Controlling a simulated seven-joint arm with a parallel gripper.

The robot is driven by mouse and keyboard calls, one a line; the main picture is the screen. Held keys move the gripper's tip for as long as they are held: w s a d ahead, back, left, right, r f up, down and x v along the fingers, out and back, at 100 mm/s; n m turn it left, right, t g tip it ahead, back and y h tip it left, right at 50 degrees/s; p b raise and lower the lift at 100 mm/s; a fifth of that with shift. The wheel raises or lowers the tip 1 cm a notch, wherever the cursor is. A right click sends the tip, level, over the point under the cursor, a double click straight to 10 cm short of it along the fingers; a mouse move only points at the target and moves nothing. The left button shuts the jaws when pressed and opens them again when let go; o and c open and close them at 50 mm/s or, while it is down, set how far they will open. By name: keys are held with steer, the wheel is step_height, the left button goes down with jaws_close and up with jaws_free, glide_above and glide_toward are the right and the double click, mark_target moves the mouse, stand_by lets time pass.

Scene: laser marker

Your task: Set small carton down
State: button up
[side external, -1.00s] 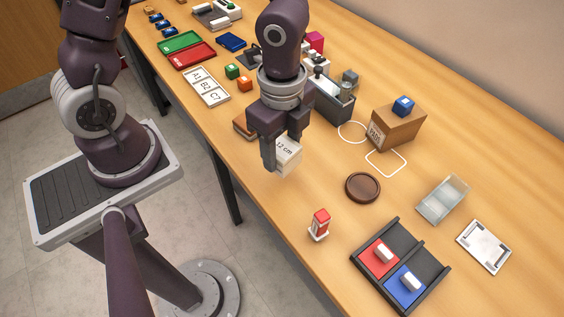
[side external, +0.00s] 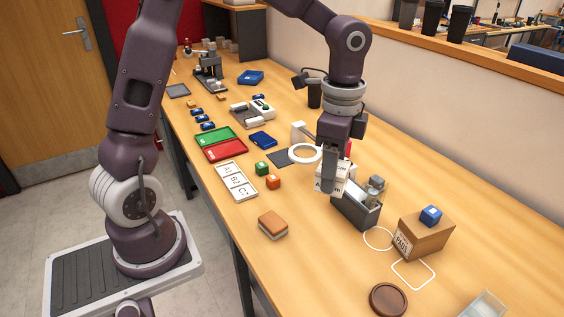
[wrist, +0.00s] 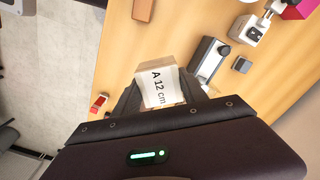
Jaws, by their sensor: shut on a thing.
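In the wrist view the carton (wrist: 160,86) reads "A 12 cm" and sits between the two dark fingers. My gripper (side external: 333,172) is shut on it, pointing down. The carton appears held above the table, just left of and behind the dark grey bin; its exact height is hard to tell. The fingers hide part of it in the side view.
Bare wood lies around the brown-and-white block (side external: 273,225).

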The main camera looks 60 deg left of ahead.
steer(key=w+a+n, duration=0.5)
steer(key=w+a, duration=0.2)
steer(key=a, duration=0.7)
steer(key=a+f+n, duration=0.1)
steer(key=a+n, duration=0.5)
steer(key=a, duration=1.2)
steer(key=f, duration=1.4)
steer(key=shift+w+f, duration=0.3)
steer(key=shift+w, duration=0.05)
steer(key=shift+f, duration=0.3)
steer(key=shift+f, duration=0.1)
steer(key=o, duration=1.5)
steer(key=shift+o, duration=0.2)
